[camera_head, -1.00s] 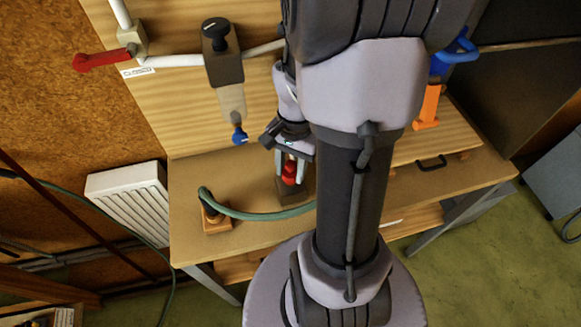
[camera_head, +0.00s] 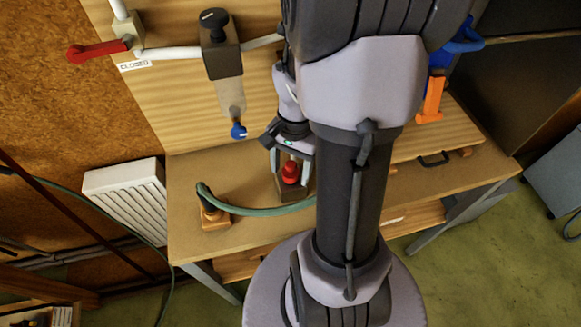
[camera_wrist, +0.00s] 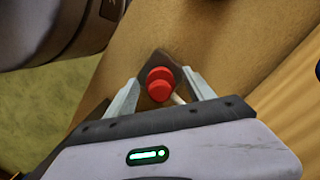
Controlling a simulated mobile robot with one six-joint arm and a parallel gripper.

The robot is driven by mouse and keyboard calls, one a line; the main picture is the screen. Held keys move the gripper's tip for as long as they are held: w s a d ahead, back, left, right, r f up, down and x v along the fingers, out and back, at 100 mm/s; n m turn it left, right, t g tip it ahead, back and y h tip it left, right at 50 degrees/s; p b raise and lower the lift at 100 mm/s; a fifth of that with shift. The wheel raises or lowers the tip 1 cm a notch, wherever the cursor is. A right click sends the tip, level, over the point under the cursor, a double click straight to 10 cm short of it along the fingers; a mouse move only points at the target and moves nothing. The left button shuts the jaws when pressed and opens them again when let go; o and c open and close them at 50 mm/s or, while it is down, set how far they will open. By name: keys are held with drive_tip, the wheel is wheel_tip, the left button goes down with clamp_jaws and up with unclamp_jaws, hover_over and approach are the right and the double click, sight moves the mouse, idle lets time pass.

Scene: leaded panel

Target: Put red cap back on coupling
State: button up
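The red cap (camera_head: 290,172) sits on top of a dark brown block (camera_head: 292,192) on the bench; the coupling itself cannot be made out separately under it. In the wrist view the cap (camera_wrist: 159,88) shows as two stacked red rounds, with the brown block (camera_wrist: 164,61) behind it. My gripper (camera_head: 290,170) is open, with one finger on each side of the cap. In the wrist view my gripper (camera_wrist: 160,78) shows gaps between both fingers and the cap.
A green hose (camera_head: 255,211) runs from a wooden block (camera_head: 214,216) past the brown block, close to my gripper. A blue-tipped valve (camera_head: 238,131) and a red lever (camera_head: 95,51) are on the upright panel. The bench front (camera_head: 240,238) is clear.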

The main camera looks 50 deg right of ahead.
wheel_tip(320, 180, up, 17)
drive_tip(key=d+p, duration=0.2)
drive_tip(key=p, duration=0.4)
drive_tip(key=shift+w+r+p, duration=0.15)
drive_tip(key=shift+w+p, duration=0.15)
drive_tip(key=shift+p, duration=0.1)
drive_tip(key=s+a+f+n+t+b, duration=0.1)
drive_tip(key=a+n+t+b, duration=0.2)
drive_tip(key=a, duration=0.8)
drive_tip(key=s+a+f+n+t+b, duration=0.1)
drive_tip(key=a+n+t+b, duration=0.2)
drive_tip(key=a+n+b, duration=0.4)
drive_tip(key=a+b, duration=0.1)
drive_tip(key=a, duration=0.3)
drive_tip(key=shift+s+a+f+y, duration=0.25)
drive_tip(key=shift+a+y, duration=0.05)
drive_tip(key=shift+a, duration=0.05)
